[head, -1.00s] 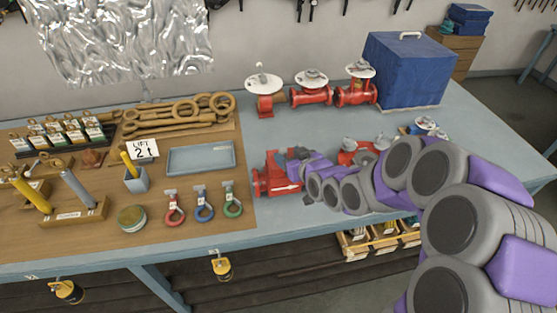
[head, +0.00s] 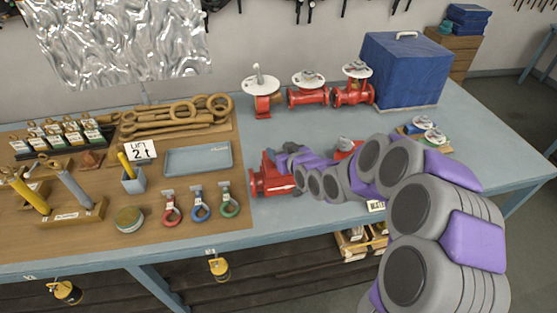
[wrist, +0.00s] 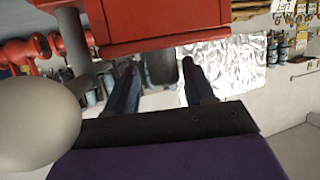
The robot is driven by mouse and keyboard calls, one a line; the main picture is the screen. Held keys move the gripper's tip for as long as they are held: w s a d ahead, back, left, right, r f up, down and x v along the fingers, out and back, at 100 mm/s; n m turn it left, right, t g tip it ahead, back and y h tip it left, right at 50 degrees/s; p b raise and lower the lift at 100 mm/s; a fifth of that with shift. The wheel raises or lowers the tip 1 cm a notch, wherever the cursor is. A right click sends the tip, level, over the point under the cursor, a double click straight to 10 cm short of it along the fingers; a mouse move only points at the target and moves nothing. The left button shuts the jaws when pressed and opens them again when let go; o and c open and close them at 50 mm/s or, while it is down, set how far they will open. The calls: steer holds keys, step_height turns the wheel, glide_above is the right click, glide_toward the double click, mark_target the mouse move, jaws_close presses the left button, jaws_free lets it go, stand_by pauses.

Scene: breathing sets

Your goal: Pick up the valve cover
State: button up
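I cannot tell for sure which thing is the valve cover. A blue box-shaped cover (head: 405,75) with a pale handle on top stands at the back right of the bench. A red valve body (head: 270,178) lies near the bench's front edge, and another red part (head: 346,150) is partly hidden behind my arm. My gripper (head: 284,160) is at the red valve body, partly hidden in the head view. In the wrist view my gripper (wrist: 160,78) shows two separated fingers with nothing clearly held. A large red part (wrist: 160,22) fills the top there, close by.
Red valves with white handwheels (head: 310,92) stand along the back of the blue-grey bench (head: 210,245). Small round parts (head: 425,130) lie at right.

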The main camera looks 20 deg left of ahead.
steer(key=shift+d, duration=0.2)
steer(key=shift+c, duration=1.4)
steer(key=shift+s+a+f, duration=0.1)
steer(key=shift+a+f, duration=0.1)
steer(key=shift+a, duration=0.65)
steer(key=c, duration=0.6)
steer(key=shift+d, duration=0.45)
jaws_close()
